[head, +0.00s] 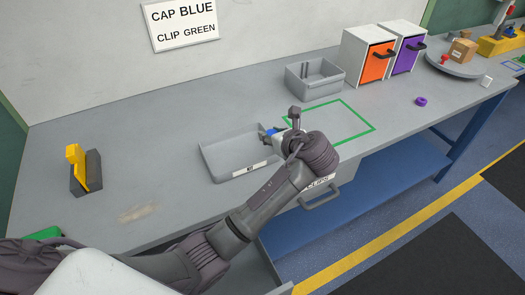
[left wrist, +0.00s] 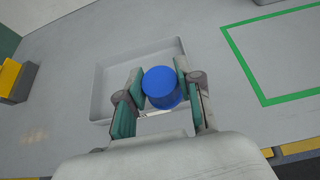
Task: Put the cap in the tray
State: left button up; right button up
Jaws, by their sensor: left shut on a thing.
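The blue cap (left wrist: 161,88) is held between the two fingers of my left gripper (left wrist: 162,90) in the left wrist view. In the head view, a small part of the cap (head: 271,132) shows beside my left gripper (head: 268,134). The shallow grey tray (head: 212,164) lies on the bench with a white label on its front wall. In the left wrist view the tray (left wrist: 104,88) is behind the cap, and the cap appears over its right part. The height of the cap above the tray is hard to tell. My right gripper is not in view.
A deeper grey bin (head: 308,88) stands behind a green taped outline (head: 362,118). White cabinets with an orange door (head: 376,64) and a purple door (head: 407,56) stand at the back right. A yellow and dark object (head: 84,172) sits at left. A sign (head: 182,22) reads CAP BLUE, CLIP GREEN.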

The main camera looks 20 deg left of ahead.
pick_arm(q)
jog(key=a+f, duration=0.2)
jog(key=a, duration=0.1)
jog(key=a+f+p, duration=0.1)
jog(key=a+f, duration=0.1)
jog(key=a, duration=0.2)
jog(key=w+a+f, duration=0.1)
jog(key=a+f, duration=0.1)
jog(key=a, duration=0.1)
jog(key=shift+a, duration=0.25)
jog(key=shift+a+f, duration=0.2)
jog(key=shift+a, duration=0.05)
jog(key=shift+w+f+p, duration=0.1)
jog(key=shift+f+p, duration=0.3)
jog(key=shift+f, duration=1.65)
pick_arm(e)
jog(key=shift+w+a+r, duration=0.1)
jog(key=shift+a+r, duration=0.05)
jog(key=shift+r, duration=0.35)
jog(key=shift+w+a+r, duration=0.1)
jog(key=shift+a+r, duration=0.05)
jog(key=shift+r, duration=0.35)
pick_arm(q)
jog(key=shift+f, duration=0.15)
jog(key=o, duration=0.7)
jog(key=shift+o, duration=0.2)
